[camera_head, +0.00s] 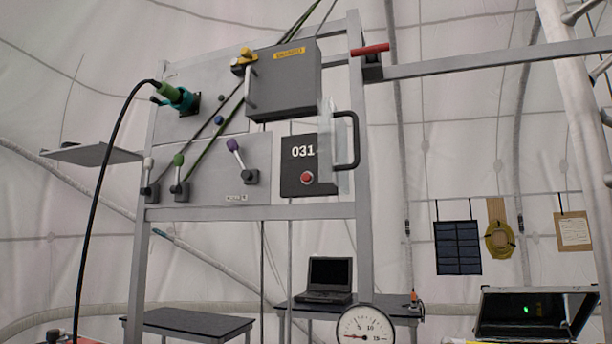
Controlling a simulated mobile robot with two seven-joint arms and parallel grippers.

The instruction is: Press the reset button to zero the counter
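The counter (296,166) is a dark box on the right of the frame's lower panel and reads 031 in white digits. The red reset button (307,178) sits below the digits, and its face is visible. A clear cover (328,182) with a black D-shaped handle (354,141) stands at the counter's right side and seems swung out, with the button clear of it. Neither of my grippers shows in the head view.
A grey box (283,83) juts out above the counter. Levers with white, green and purple (233,146) knobs stand to its left. A red-handled part (371,51) is at the upper right of the frame. A laptop (329,279) and a dial gauge (366,326) are below.

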